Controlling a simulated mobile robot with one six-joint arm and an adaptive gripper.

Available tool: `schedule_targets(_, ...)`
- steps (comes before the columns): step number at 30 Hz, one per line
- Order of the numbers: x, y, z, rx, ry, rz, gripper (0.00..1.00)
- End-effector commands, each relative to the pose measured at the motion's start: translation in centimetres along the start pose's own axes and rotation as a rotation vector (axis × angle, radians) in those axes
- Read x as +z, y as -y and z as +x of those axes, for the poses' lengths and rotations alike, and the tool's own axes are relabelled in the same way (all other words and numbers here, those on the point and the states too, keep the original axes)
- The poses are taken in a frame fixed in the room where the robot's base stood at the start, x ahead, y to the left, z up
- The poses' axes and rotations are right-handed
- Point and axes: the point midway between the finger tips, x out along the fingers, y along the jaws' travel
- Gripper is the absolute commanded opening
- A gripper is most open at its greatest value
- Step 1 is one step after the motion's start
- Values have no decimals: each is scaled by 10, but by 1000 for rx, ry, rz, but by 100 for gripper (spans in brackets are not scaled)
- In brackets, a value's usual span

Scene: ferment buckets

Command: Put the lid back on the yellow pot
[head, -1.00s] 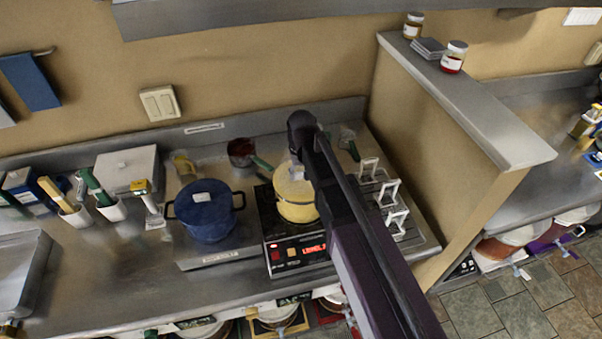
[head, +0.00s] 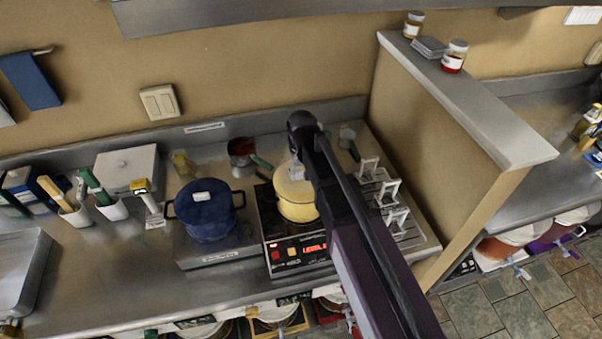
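The yellow pot (head: 296,211) stands on the black cooktop with the red display, partly behind my arm. Its top looks covered by a yellow surface, which seems to be the lid (head: 284,184); I cannot tell whether it sits flush or is slightly raised. My gripper (head: 296,172) points down over the middle of this top, beneath the dark wrist of my arm. A small pale grey-blue piece shows there. The fingers are too small and too hidden to tell whether they are open or shut on the lid's knob.
A blue lidded pot (head: 207,218) stands just left of the cooktop (head: 292,244). A dark red saucepan (head: 241,150) with a green handle is behind. White upright holders (head: 387,192) stand to the right, before a partition wall (head: 430,150).

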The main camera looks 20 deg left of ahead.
Motion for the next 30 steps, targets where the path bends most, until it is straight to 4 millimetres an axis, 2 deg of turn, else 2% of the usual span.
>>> schedule_targets(8,0,0,0,0,0,0,8)
schedule_targets(9,0,0,0,0,0,0,71)
schedule_targets(12,0,0,0,0,0,0,100)
schedule_targets(30,0,0,-1,0,0,0,100)
